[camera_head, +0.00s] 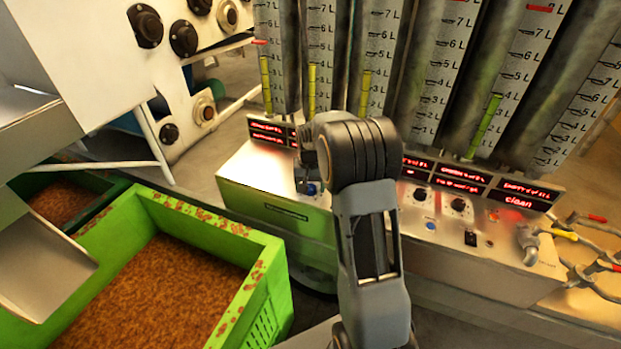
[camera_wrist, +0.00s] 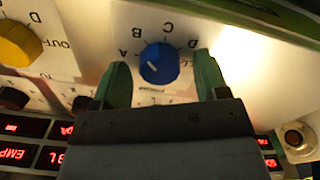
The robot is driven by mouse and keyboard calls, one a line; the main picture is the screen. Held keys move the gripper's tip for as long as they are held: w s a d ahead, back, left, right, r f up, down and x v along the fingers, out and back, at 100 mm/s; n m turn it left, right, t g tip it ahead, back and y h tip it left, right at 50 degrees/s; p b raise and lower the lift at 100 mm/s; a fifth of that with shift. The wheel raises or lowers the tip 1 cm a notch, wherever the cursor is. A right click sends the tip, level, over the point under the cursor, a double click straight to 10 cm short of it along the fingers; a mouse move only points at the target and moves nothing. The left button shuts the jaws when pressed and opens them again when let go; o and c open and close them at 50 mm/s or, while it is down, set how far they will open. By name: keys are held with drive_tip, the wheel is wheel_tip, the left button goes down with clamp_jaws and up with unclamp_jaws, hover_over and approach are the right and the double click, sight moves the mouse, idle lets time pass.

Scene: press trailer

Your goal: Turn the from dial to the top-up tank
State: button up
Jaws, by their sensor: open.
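In the head view, my arm hides part of the panel, and the blue dial (camera_head: 311,188) shows partly beside my gripper.
A yellow knob (camera_wrist: 18,44) stands left of the blue dial in the wrist view. Red-lit displays (camera_head: 459,178) and clear tubes with level scales (camera_head: 437,75) line the panel's back. A green crate (camera_head: 262,290) of brown material stands left.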

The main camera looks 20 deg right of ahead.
wheel_tip(320, 180, up, 14)
drive_tip(key=shift+f, duration=0.15)
idle(0.3)
idle(0.4)
drive_tip(key=s+a+n+t, duration=0.1)
drive_tip(key=s+a, duration=0.2)
drive_tip(key=s, duration=0.4)
drive_tip(key=s+a+f+n+t, duration=0.1)
drive_tip(key=s+a+n, duration=0.1)
drive_tip(key=s+a, duration=0.2)
drive_tip(key=s+a+f+n+t, duration=0.1)
drive_tip(key=s+a+n, duration=0.1)
drive_tip(key=s, duration=0.9)
drive_tip(key=shift+a+t, duration=0.3)
drive_tip(key=shift+a, duration=0.6)
drive_tip(key=shift+f, duration=0.1)
